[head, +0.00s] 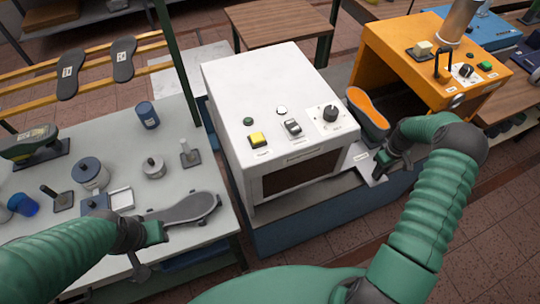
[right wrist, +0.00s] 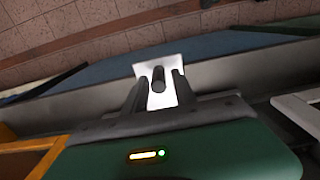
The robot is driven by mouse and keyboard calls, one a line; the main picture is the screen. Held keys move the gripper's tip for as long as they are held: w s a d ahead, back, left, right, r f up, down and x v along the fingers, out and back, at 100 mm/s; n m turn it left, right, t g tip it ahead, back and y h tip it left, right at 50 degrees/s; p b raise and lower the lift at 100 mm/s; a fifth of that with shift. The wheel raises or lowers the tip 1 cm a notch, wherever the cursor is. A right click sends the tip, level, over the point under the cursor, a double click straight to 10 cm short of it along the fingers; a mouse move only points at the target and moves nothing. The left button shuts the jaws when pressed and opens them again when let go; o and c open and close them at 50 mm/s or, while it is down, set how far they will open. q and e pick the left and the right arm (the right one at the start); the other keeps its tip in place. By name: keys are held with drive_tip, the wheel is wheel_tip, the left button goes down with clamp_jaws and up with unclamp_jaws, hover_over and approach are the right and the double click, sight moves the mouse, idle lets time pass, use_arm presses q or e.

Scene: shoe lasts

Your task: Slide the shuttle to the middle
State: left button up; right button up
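The shuttle shows as a pale plate (head: 369,172) at the front, between the white machine (head: 275,105) and the orange machine (head: 437,68). In the right wrist view the pale plate (right wrist: 171,98) carries an upright dark knob (right wrist: 158,78). My right gripper (head: 383,163) is over the plate. In its wrist view the fingers (right wrist: 158,92) are apart, with the knob between them and gaps on both sides; I cannot tell how deep it sits. A shoe last with an orange sole (head: 367,108) stands behind the plate. My left gripper (head: 155,234) is by the left table's front edge, its fingers unclear.
A rack with dark soles (head: 124,58) stands behind. Tiled floor (head: 330,225) shows in front of the machines.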

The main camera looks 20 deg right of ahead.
wheel_tip(320, 180, up, 8)
drive_tip(key=p, duration=0.4)
drive_tip(key=shift+f+p, duration=0.25)
drive_tip(key=shift+p, duration=0.1)
drive_tip(key=shift+f, duration=0.1)
